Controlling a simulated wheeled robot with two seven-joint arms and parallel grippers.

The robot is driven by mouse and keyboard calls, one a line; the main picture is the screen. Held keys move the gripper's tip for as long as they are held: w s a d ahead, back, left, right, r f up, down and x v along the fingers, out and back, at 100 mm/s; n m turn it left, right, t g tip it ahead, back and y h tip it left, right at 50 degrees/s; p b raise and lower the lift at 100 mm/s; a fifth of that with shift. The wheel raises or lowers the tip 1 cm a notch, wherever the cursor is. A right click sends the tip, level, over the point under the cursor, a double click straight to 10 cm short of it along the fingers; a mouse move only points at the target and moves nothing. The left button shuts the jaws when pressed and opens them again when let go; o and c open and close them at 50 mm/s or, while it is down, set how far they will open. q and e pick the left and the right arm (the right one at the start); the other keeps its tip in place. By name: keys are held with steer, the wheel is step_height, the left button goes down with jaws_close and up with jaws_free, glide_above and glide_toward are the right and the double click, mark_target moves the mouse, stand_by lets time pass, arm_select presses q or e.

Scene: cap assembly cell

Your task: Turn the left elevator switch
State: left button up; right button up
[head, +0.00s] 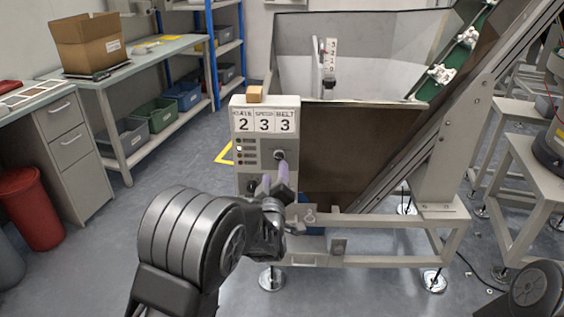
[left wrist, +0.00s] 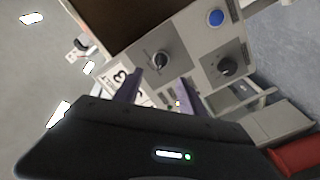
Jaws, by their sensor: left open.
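A grey control box (head: 265,130) carries number cards on top and a black rotary knob (head: 279,155) at its upper right. In the left wrist view this knob (left wrist: 160,62) lies just beyond and between the fingertips. A second black knob (left wrist: 228,67) sits lower on the panel, at its left side. The switch labels are too small to read. My left gripper (head: 276,178), with purple fingers, is open before the panel; it also shows in the left wrist view (left wrist: 161,79). Contact with the knob cannot be told.
A blue button (left wrist: 215,17) is beside the lower knob. A small tan block (head: 254,94) rests on the box. A metal hopper (head: 400,150) and inclined conveyor (head: 470,95) stand to the right. A workbench (head: 150,52) and red bin (head: 33,210) stand left. The floor between is clear.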

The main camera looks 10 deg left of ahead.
mark_target(277, 158)
stand_by(0.3)
arm_select(q)
steer(key=shift+w+a, duration=0.2)
steer(key=shift+w, duration=1.1)
steer(key=shift+w+a, duration=0.25)
steer(key=shift+w, duration=1)
steer(key=shift+w+a, duration=0.2)
steer(key=shift+w, duration=1.1)
jaws_close()
